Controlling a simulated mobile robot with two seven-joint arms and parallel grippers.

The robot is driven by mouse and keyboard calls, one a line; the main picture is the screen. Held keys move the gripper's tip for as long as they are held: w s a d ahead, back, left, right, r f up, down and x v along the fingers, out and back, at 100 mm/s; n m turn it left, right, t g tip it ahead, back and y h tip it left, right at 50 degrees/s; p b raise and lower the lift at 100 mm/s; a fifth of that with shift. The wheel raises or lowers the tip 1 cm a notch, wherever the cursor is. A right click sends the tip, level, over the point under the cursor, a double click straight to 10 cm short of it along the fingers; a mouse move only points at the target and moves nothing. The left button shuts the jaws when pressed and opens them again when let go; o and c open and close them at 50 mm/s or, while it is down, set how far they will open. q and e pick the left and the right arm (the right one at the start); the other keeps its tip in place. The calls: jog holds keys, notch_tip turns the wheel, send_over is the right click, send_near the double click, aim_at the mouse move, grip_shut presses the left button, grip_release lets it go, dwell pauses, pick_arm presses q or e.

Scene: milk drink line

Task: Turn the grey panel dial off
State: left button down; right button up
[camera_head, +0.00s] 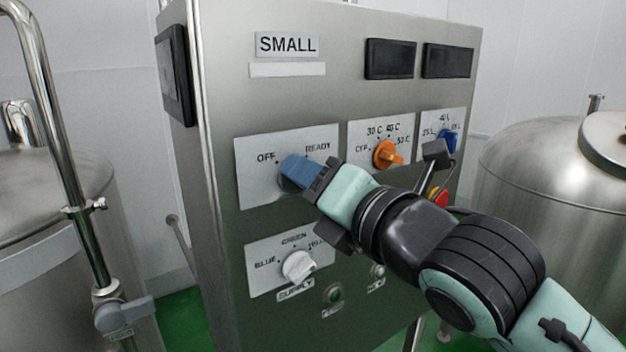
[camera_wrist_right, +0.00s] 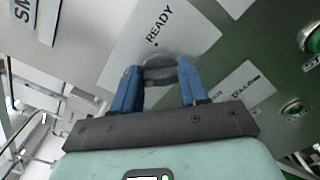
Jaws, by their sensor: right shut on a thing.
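The grey panel dial (camera_wrist_right: 160,66) sits on the white plate (camera_head: 252,182) marked OFF and READY, at the upper left of the steel panel. In the head view the dial is mostly hidden behind my right gripper (camera_head: 290,174). In the right wrist view my right gripper (camera_wrist_right: 158,80) has its blue fingers on either side of the dial, shut on it. READY shows beside the dial there; where the dial points is hidden. My left gripper is in neither view.
Below is a white supply dial (camera_head: 298,265) marked BLUE, GREEN and a partly covered word. To the right are an orange temperature dial (camera_head: 388,154) and a blue dial (camera_head: 447,141). A red button (camera_head: 441,197) is partly behind my arm. Steel tanks stand on both sides.

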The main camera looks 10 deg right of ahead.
jog(key=o, duration=1.1)
jog(key=shift+c, duration=0.2)
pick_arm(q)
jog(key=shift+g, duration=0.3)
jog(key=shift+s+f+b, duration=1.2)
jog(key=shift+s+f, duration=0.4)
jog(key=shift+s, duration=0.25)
pick_arm(e)
jog(key=v, duration=1.3)
jog(key=shift+s, duration=0.2)
jog(key=shift+r, duration=0.1)
